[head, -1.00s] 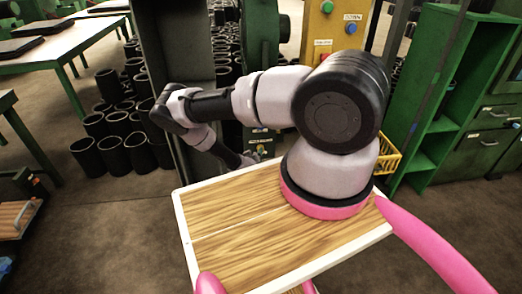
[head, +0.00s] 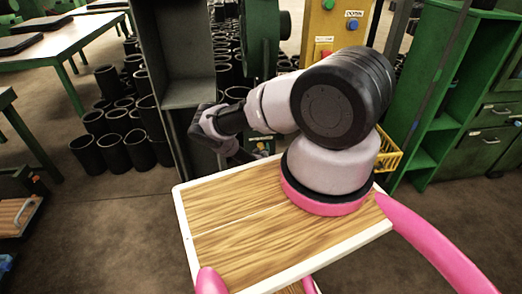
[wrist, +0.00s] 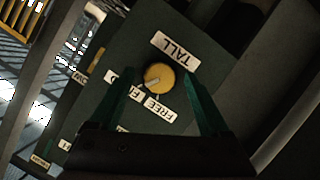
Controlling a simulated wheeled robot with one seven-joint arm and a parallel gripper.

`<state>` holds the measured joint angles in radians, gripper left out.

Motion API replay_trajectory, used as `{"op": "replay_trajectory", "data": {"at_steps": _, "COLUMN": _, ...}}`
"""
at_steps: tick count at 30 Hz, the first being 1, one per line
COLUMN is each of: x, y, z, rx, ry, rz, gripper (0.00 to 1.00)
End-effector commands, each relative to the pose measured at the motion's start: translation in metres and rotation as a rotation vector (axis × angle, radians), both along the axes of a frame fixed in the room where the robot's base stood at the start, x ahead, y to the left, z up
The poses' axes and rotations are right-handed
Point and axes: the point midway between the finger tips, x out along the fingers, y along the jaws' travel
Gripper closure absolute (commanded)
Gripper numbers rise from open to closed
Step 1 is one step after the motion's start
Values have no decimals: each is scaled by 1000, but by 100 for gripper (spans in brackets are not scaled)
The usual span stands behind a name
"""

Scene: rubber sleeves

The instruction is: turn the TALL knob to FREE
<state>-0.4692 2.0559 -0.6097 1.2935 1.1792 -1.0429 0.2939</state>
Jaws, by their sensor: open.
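In the wrist view, the yellow round knob (wrist: 158,77) sits on a dark green panel under a white TALL label (wrist: 174,49). Its pale pointer mark faces lower left, toward a label partly hidden by a finger. The FREE label (wrist: 160,108) is below the knob in the picture. My gripper (wrist: 161,76) is open, with one green finger on each side of the knob in this view. I cannot tell whether either finger touches it. In the head view my arm hides the knob.
In the head view, a grey upright cabinet (head: 188,95) stands by my arm, and black sleeves (head: 112,150) stand on the floor at left.

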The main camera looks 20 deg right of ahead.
Motion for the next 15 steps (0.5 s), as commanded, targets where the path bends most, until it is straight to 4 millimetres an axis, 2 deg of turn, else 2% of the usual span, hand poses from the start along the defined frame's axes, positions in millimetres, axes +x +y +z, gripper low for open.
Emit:
{"op": "replay_trajectory", "data": {"at_steps": 10, "x": 4, "y": -2, "z": -2, "rx": -1, "ry": 1, "rz": 0, "gripper": 20}}
{"op": "replay_trajectory", "data": {"at_steps": 14, "x": 3, "y": -2, "z": -2, "rx": -1, "ry": 1, "rz": 0, "gripper": 69}}
{"op": "replay_trajectory", "data": {"at_steps": 15, "x": 3, "y": -2, "z": -2, "rx": -1, "ry": 1, "rz": 0, "gripper": 85}}
